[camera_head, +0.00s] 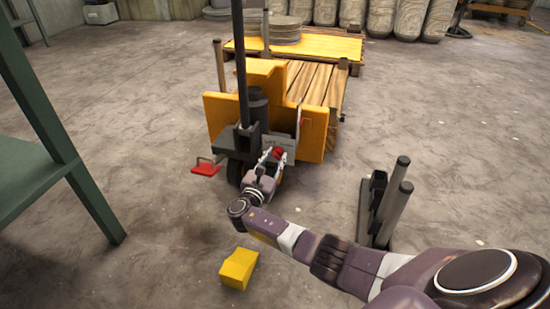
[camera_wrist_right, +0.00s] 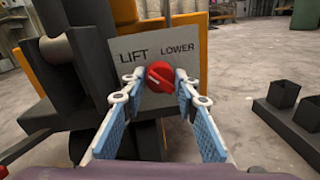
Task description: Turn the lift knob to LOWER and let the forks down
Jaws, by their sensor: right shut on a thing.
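The red lift knob (camera_wrist_right: 159,76) sits on a grey plate (camera_wrist_right: 185,38) marked LIFT on the left and LOWER on the right. A pale mark on it appears on its left side, towards LIFT. My right gripper (camera_wrist_right: 158,84) is shut on the knob, one finger on each side; in the head view my right gripper (camera_head: 272,160) is at the pallet truck's control plate. My left gripper is not in view.
A red pedal (camera_head: 207,168) sticks out left of the truck. A yellow block (camera_head: 239,268) lies on the floor in front. Green shelving (camera_head: 50,130) is at left. Stacked discs (camera_head: 285,30) stand behind; floor at right is open.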

